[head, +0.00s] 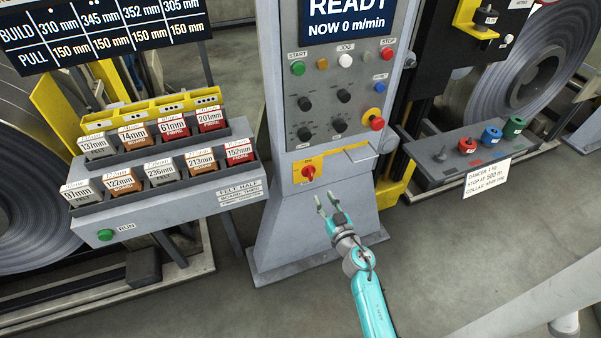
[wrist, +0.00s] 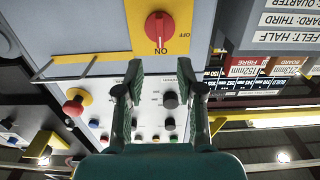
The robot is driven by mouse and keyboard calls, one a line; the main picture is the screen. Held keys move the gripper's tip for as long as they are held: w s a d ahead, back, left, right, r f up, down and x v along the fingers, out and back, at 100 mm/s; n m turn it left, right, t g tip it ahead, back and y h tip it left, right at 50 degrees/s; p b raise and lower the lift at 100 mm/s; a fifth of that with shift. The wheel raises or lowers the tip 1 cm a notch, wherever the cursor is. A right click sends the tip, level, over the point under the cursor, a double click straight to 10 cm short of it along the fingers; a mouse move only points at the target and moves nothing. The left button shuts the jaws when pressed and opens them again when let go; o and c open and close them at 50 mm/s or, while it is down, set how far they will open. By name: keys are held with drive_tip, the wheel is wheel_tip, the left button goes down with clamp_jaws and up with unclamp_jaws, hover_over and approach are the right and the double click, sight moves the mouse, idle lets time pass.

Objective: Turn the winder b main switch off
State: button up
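A red rotary switch (head: 308,172) sits on a yellow plate (head: 299,177) low on the grey console's front. In the wrist view, upside down, the red knob (wrist: 159,27) has its pale mark toward the ON lettering; OFF stands to its right. No winder b name is readable on the plate. My gripper (head: 328,198) is in front of the console, below and slightly right of the switch in the head view. In the wrist view my gripper (wrist: 160,72) has its two fingers apart with nothing between them, and the knob lies beyond the tips, apart from them.
A yellow bracket (head: 345,148) sticks out right of the switch. A red mushroom button (head: 376,123) and several other controls are above. A rack of labelled boxes (head: 165,200) stands left, a shelf with coloured collars (head: 450,170) right. The floor in front is clear.

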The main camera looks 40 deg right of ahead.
sight(312, 176)
drive_tip(key=x, duration=1)
drive_tip(key=shift+w+d, duration=0.1)
drive_tip(key=shift+w, duration=0.3)
clamp_jaws()
